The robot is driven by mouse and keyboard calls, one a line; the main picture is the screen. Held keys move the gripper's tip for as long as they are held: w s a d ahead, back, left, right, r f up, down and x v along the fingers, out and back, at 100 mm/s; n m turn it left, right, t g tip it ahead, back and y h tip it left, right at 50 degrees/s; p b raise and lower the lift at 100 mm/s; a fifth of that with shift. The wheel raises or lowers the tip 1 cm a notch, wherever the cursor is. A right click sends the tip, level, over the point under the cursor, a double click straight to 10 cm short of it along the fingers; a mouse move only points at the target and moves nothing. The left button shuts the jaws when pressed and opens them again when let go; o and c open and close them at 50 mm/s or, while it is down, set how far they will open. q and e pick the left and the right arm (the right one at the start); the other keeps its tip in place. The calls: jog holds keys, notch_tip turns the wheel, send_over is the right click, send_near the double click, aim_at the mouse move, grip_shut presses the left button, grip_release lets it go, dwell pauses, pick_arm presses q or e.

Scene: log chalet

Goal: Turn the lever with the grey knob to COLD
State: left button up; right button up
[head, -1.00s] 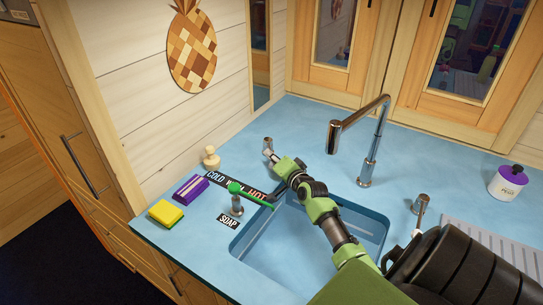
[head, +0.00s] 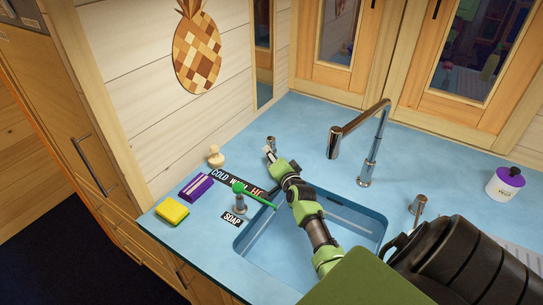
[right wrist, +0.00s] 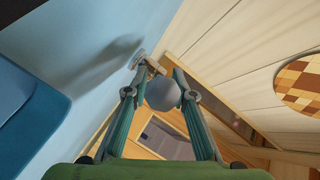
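The lever with the grey knob stands on a chrome base (head: 271,142) behind the sink, left of the tall faucet. Its round grey knob (right wrist: 163,93) shows in the right wrist view. My right gripper (head: 268,152) is at this lever. In the right wrist view its fingers (right wrist: 158,76) are apart on either side of the knob, with a gap at the left finger. The black label strip (head: 236,182) reads COLD, WARM, HOT from left to right; HOT is partly covered by a green lever. My left gripper is not in view.
The green-handled lever (head: 256,194) stands by the SOAP label (head: 233,219). A sponge (head: 172,211), a purple block (head: 196,187) and a wooden knob-shaped object (head: 215,156) lie left. The faucet (head: 366,160) rises behind the sink (head: 270,262). Another chrome lever (head: 417,207) stands right.

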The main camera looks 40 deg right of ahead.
jog(key=v, duration=1.2)
